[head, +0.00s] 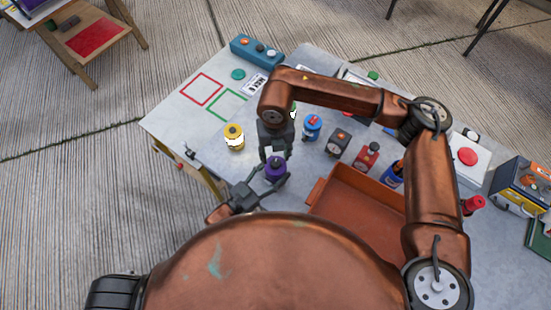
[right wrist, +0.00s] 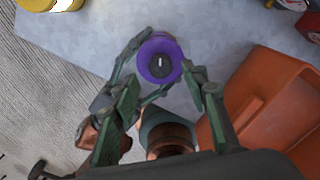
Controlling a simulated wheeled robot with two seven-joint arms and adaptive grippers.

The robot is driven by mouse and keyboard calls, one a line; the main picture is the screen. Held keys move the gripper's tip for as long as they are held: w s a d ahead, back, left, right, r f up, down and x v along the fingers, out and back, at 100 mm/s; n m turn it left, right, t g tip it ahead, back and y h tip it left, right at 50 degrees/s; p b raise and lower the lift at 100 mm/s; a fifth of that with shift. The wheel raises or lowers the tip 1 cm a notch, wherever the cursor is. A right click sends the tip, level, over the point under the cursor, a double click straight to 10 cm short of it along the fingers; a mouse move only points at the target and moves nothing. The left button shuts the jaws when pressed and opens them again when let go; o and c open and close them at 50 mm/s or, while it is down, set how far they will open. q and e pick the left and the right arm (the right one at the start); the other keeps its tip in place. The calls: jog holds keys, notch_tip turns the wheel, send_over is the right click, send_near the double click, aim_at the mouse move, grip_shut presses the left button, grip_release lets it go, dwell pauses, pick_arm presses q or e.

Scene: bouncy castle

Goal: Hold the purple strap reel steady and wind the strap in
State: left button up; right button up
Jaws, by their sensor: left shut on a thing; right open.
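The purple strap reel (head: 276,171) is near the table's front edge, left of the orange tray. In the right wrist view its round purple rim (right wrist: 146,62) surrounds a dark centre knob (right wrist: 160,66) with a white mark. My left gripper (head: 270,178) comes in from the lower left and is shut on the reel's side. My right gripper (head: 275,153) points down just above the reel. Its green-padded fingers (right wrist: 163,80) are open, one on each side of the reel in the picture. I cannot make out the strap.
An orange tray (head: 313,192) stands close on the right. A dark box (head: 338,142) and a red item (head: 367,156) stand beyond the tray. Red and green outlined squares lie bare at back left.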

aim_at(276, 162)
notch_tip(276, 162, up, 8)
dwell(0.5)
pick_arm(q)
jog(key=o, duration=1.6)
pick_arm(e)
jog(key=shift+f, duration=0.1)
pick_arm(q)
jog(key=shift+o, duration=0.2)
jog(key=shift+a, duration=0.1)
